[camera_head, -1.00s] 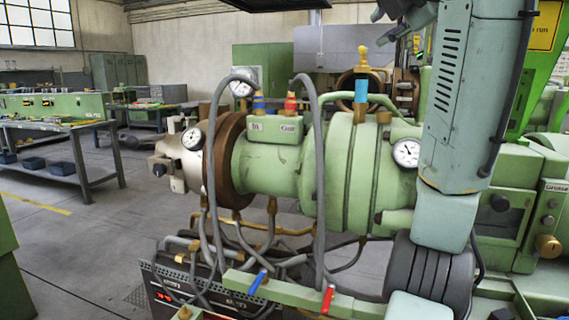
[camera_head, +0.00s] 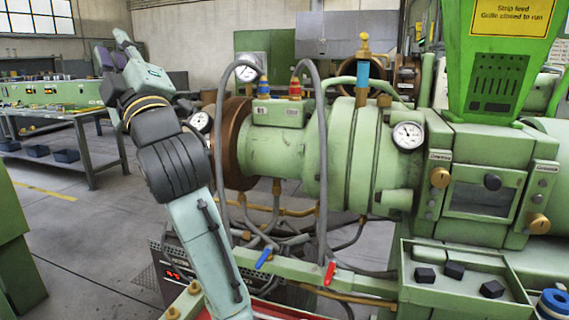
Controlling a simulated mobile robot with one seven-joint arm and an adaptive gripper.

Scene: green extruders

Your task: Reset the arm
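My arm (camera_head: 203,238) rises from the bottom of the head view, leaning left in front of the green extruder (camera_head: 275,150). Its dark joint (camera_head: 172,165) and wrist (camera_head: 145,78) stand left of the extruder's brown flange. My gripper (camera_head: 117,44) is at the upper left end, small and pointing up and away from the machine. I cannot tell whether its fingers are apart or together. Nothing is visibly held. The arm covers part of the extruder's left end.
A green hopper (camera_head: 497,70) stands on the right. Grey hoses (camera_head: 322,170) arch over the extruder. A workbench (camera_head: 70,118) stands far left, with open floor (camera_head: 75,225) before it.

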